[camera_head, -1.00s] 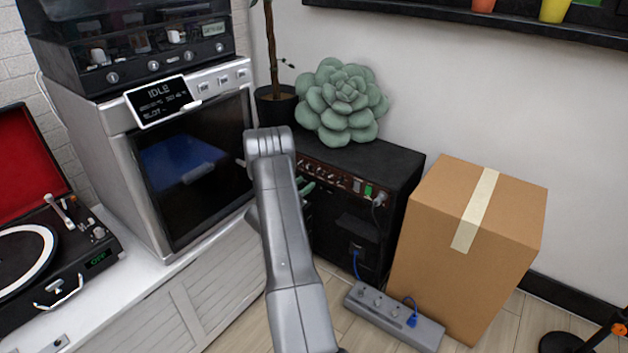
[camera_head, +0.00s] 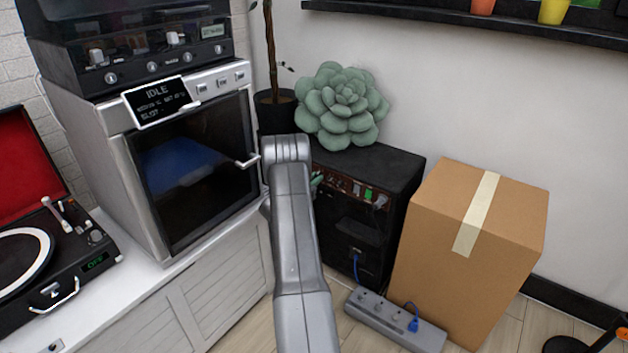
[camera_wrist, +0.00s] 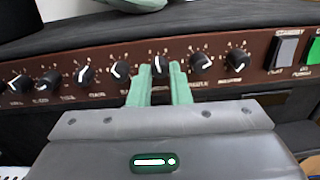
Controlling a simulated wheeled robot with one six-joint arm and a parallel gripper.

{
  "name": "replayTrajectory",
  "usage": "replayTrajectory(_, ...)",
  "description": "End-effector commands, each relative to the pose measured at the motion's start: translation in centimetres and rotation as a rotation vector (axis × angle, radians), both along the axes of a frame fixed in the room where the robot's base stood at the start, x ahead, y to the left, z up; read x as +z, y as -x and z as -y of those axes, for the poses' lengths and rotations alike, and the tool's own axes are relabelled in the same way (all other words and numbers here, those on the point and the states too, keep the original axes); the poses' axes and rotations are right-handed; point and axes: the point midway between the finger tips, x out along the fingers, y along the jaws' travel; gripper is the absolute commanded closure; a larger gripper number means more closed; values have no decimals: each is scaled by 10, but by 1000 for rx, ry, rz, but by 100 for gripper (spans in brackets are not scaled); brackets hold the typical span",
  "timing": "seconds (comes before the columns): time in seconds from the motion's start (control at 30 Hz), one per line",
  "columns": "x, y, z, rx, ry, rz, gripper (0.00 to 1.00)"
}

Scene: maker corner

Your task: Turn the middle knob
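The amplifier (camera_head: 392,165) stands on the floor behind my arm, with a brown panel and a row of knobs. In the wrist view the panel (camera_wrist: 215,45) carries several black knobs with white pointers. My gripper (camera_wrist: 160,67) is at this row, its two green fingers apart. One knob (camera_wrist: 160,66) shows in the gap between the fingertips, its pointer near upright. I cannot tell whether the fingers touch it. In the head view one green fingertip (camera_head: 316,181) shows past my arm, which hides the left part of the panel.
Two switches (camera_wrist: 288,49) sit right of the knobs. A green succulent (camera_head: 343,105) rests on the amplifier. A cardboard box (camera_head: 465,250) and a power strip (camera_head: 395,322) stand at right. The oven (camera_head: 190,170) is at left, its handle close to my arm.

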Motion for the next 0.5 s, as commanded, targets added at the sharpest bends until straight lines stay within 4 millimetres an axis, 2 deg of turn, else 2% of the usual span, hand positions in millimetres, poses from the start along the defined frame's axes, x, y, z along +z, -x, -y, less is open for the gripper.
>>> replayTrajectory(0.5,-2,0,0,-1,-163,119,100)
